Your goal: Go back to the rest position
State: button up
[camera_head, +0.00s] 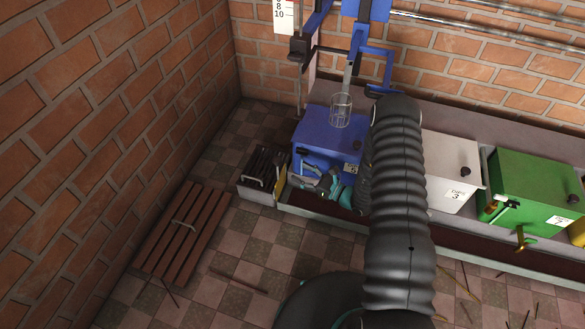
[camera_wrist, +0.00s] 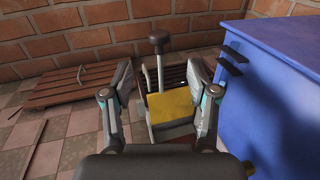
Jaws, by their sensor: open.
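My gripper (camera_head: 322,186) is low in front of the blue box (camera_head: 325,135), at the left end of the row. Its jaws are open, and I see nothing held in them. In the wrist view, my gripper (camera_wrist: 163,85) has its two fingers spread apart. The blue box (camera_wrist: 272,95) stands close to the right of the fingers. My black ribbed arm hides part of the row in the head view.
A small dark slatted unit (camera_head: 262,170) stands left of my gripper. A wooden slatted pallet (camera_head: 182,235) lies by the left brick wall. A white box (camera_head: 450,165) and a green box (camera_head: 535,190) stand to the right. A wire basket (camera_head: 341,109) hangs above the blue box.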

jog(key=shift+s+d, duration=0.3)
jog(key=shift+d, duration=0.05)
dwell(0.3)
jog(key=s+a+f+n+g, duration=0.3)
jog(key=s+g, duration=0.3)
jog(key=s, duration=0.3)
jog(key=s+r+n+g, duration=0.6)
jog(key=r, duration=0.1)
jog(key=s+d+r+n+t+h, duration=0.2)
jog(key=s+d+r+n+h, duration=0.2)
jog(key=r, duration=0.8)
jog(key=s+d+r+n+t+h, duration=0.2)
jog(key=s+d+r+n+h, duration=0.2)
jog(key=r, duration=0.9)
jog(key=s+d+r+n+t+h, duration=0.3)
jog(key=s+r+n+h, duration=0.3)
jog(key=r, duration=0.6)
jog(key=shift+s+d+r+n+h, duration=0.4)
jog(key=shift+s+d+n, duration=0.35)
jog(key=shift+s+n, duration=0.3)
